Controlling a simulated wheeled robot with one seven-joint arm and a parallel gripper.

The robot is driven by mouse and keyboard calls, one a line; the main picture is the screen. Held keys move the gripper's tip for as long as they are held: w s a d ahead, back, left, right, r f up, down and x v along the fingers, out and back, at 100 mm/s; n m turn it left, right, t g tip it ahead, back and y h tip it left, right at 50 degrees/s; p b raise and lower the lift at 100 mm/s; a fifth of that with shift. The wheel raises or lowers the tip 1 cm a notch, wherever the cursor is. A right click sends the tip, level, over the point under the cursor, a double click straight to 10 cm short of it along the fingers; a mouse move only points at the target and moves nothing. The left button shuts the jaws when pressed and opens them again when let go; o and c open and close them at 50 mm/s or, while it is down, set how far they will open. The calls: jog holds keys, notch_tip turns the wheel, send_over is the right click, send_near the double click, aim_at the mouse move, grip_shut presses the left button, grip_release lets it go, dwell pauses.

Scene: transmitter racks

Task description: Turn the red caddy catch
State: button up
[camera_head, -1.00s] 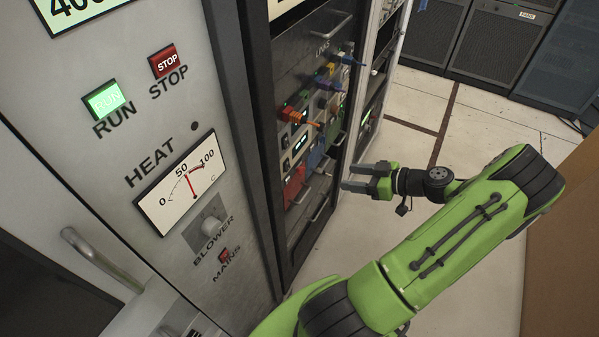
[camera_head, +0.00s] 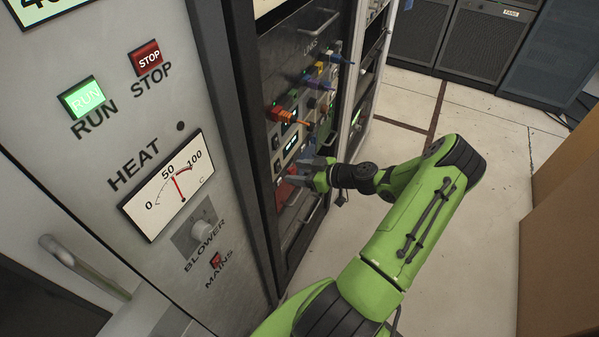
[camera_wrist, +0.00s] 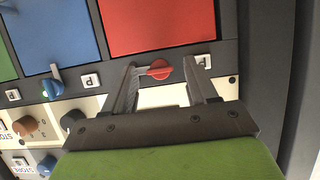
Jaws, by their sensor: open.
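The red catch (camera_wrist: 158,69) is a small red knob with a pointed lever, below a red caddy panel (camera_wrist: 155,24) in the wrist view. My gripper (camera_wrist: 163,68) is open, with one finger on each side of the red catch. Slim gaps seem to show between the catch and the fingers; contact cannot be told. In the head view my gripper (camera_head: 300,175) is at the rack front, by the red caddy (camera_head: 284,192), and hides the catch there.
A blue caddy (camera_wrist: 55,33) with a blue catch (camera_wrist: 52,87) is left of the red one. Brown (camera_wrist: 25,125) and dark knobs lie below. Cables (camera_head: 290,117) stick out of the rack above my gripper. Clear floor (camera_head: 400,150) lies to the right of the rack.

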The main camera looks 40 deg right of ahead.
jog(key=shift+c, duration=0.3)
jog(key=c, duration=1)
jog(key=m, duration=0.1)
jog(key=m+y, duration=0.1)
jog(key=m+y+b, duration=0.1)
jog(key=shift+d+f+g, duration=0.1)
jog(key=shift+d+g, duration=0.15)
jog(key=shift+g, duration=0.05)
jog(key=shift+w+d+f+m+t+y+b, duration=0.15)
jog(key=shift+m+y+b, duration=0.7)
jog(key=shift+m, duration=0.9)
jog(key=shift+s+d+f+m+t+y+b, duration=0.2)
jog(key=shift+m+y+b, duration=0.6)
jog(key=shift+m, duration=0.9)
jog(key=shift+w+a+f+m+t+y+b, duration=0.1)
jog(key=shift+w+m+t+y+b, duration=0.15)
jog(key=shift+m+y+b, duration=0.75)
jog(key=shift+m+p, duration=0.35)
jog(key=shift+m, duration=0.6)
